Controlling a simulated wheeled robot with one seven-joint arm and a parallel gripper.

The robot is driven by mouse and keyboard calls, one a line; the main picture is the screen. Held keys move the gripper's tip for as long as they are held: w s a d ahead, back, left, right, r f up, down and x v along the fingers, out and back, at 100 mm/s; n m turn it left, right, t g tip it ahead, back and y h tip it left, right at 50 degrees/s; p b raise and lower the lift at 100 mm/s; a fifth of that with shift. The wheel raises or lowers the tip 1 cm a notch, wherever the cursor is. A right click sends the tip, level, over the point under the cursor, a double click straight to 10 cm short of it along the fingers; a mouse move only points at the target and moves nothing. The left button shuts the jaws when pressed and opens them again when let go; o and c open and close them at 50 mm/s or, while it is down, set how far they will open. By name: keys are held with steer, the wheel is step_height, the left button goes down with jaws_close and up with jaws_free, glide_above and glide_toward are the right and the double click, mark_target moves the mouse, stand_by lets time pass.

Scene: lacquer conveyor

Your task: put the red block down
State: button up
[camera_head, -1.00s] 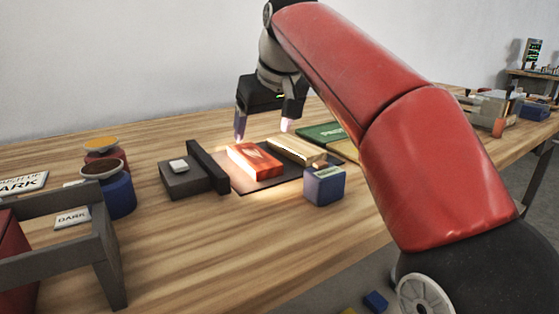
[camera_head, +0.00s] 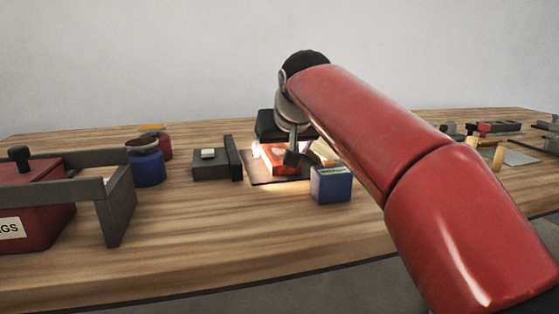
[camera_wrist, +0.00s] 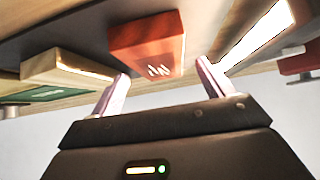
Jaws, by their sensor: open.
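The red block (camera_head: 279,160) lies on a dark mat (camera_head: 262,180) on the wooden table, lit by a bright glow. In the wrist view the red block (camera_wrist: 147,42) lies just beyond and between my fingertips, with a gap on each side. My gripper (camera_wrist: 162,70) is open and holds nothing. In the head view my gripper is over the mat, close to the red block, and its dark body and arm hide part of the block. I cannot tell there whether a finger touches it.
A cream block (camera_head: 324,152) lies beside the red one. A blue block (camera_head: 331,184) stands at the mat's front right. A dark fixture (camera_head: 211,164) with an upright plate (camera_head: 233,158) stands left. Pots (camera_head: 146,163) and a grey frame (camera_head: 117,207) are further left. The front table is clear.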

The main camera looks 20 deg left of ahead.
steer(key=shift+x, duration=1.05)
steer(key=c, duration=1.2)
steer(key=shift+r, duration=0.1)
